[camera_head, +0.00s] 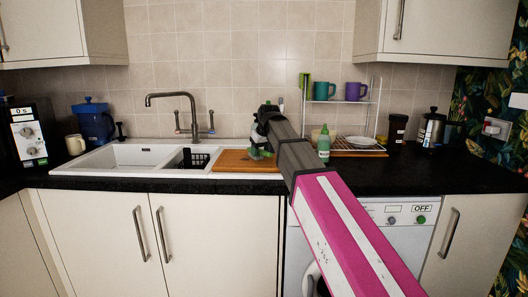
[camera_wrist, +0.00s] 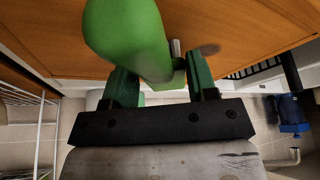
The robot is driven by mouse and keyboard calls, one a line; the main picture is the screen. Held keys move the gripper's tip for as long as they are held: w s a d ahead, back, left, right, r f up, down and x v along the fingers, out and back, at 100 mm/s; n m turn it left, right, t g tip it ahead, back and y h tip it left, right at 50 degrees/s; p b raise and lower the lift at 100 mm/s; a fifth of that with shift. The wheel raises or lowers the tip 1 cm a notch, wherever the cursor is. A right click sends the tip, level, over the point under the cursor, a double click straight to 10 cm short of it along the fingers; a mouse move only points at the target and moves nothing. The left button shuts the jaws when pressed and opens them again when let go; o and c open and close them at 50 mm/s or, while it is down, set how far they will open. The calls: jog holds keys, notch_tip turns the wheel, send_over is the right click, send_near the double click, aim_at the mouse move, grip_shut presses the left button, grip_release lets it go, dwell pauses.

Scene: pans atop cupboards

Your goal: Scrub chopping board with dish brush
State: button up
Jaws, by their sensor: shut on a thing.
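The wooden chopping board (camera_head: 232,162) lies flat over the right side of the sink. It fills much of the wrist view (camera_wrist: 235,30), where a darker round patch (camera_wrist: 210,48) shows on it. My gripper (camera_head: 261,150) is over the board's right part. In the wrist view my gripper (camera_wrist: 160,80) has its green fingers closed on the green dish brush (camera_wrist: 125,35).
A black basket (camera_head: 193,160) sits in the sink left of the board, below the tap (camera_head: 180,110). Right of my gripper stand a green bottle (camera_head: 323,146) and a dish rack (camera_head: 352,115) with mugs. The right counter front is clear.

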jog(key=shift+s+a+f, duration=0.1)
jog(key=shift+s+a, duration=0.05)
jog(key=shift+a, duration=1.05)
jog(key=shift+s+a, duration=0.1)
jog(key=shift+a, duration=1.05)
jog(key=shift+w+d, duration=0.15)
jog(key=shift+d, duration=2.2)
jog(key=shift+w+d, duration=0.1)
jog(key=shift+d, duration=2.6)
